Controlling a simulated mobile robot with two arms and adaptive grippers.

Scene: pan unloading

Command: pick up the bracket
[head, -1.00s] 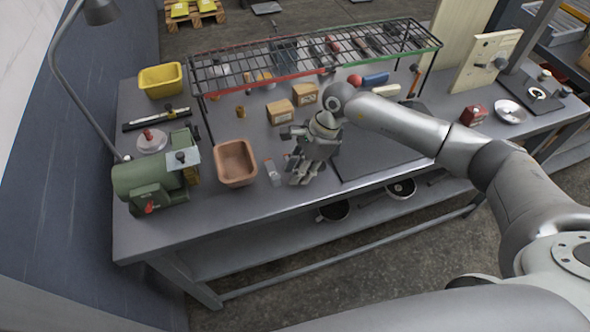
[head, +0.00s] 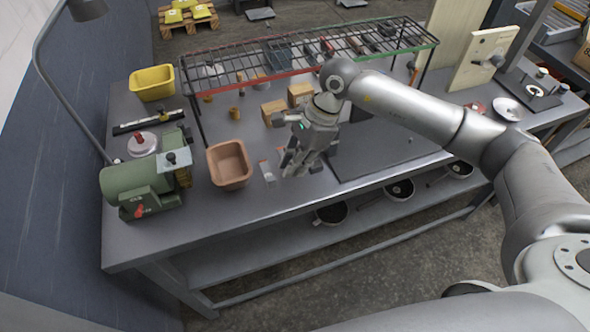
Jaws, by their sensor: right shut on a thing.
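My right gripper (head: 293,168) hangs, fingers down, over the front middle of the grey workbench (head: 240,208). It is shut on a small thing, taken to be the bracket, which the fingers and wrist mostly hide. I cannot make out its shape, or whether it touches the bench. A small pale item with an orange top (head: 267,172) stands on the bench just left of the fingers. My left gripper is not in view.
A terracotta tub (head: 229,164) and a green machine (head: 140,185) stand to the left. Cardboard boxes (head: 300,94) and a wire rack (head: 222,79) are behind the gripper. A dark mat (head: 375,150) to the right has free room. A yellow bin (head: 154,83) sits at back left.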

